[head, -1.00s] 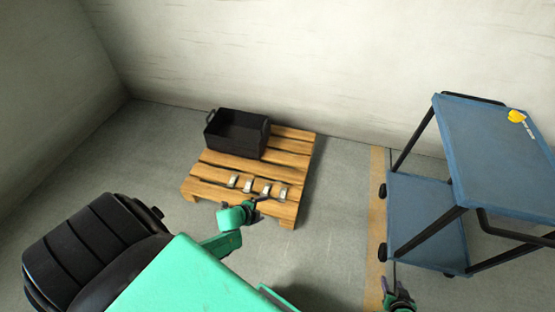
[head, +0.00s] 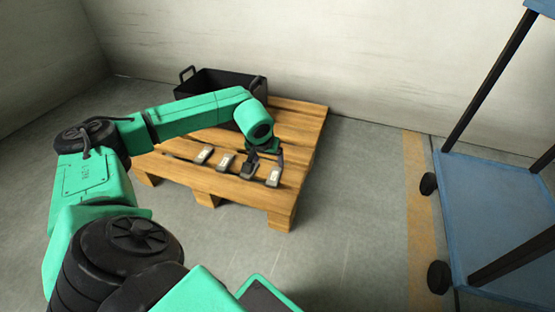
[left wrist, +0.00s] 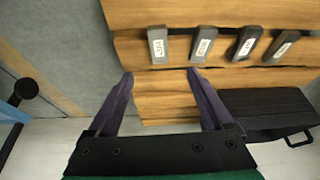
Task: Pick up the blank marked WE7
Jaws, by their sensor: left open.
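Several grey blanks with pale labels lie in a row along the front of the wooden pallet (head: 300,125). The leftmost blank in the left wrist view (left wrist: 157,46) has a label that seems to end in 7, probably WE7, though the print is small; it is the rightmost blank in the head view (head: 273,177). The other labels, as on the neighbouring blank (left wrist: 204,44), are too small to read surely. My left gripper (left wrist: 161,74) is open and empty, above the pallet, its fingertips to either side of the leftmost blank's line and short of it. My right gripper is out of view.
A black crate (head: 222,82) stands at the back of the pallet, partly behind my left arm; it also shows in the left wrist view (left wrist: 265,108). A blue trolley (head: 495,220) stands at the right. The floor between is clear.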

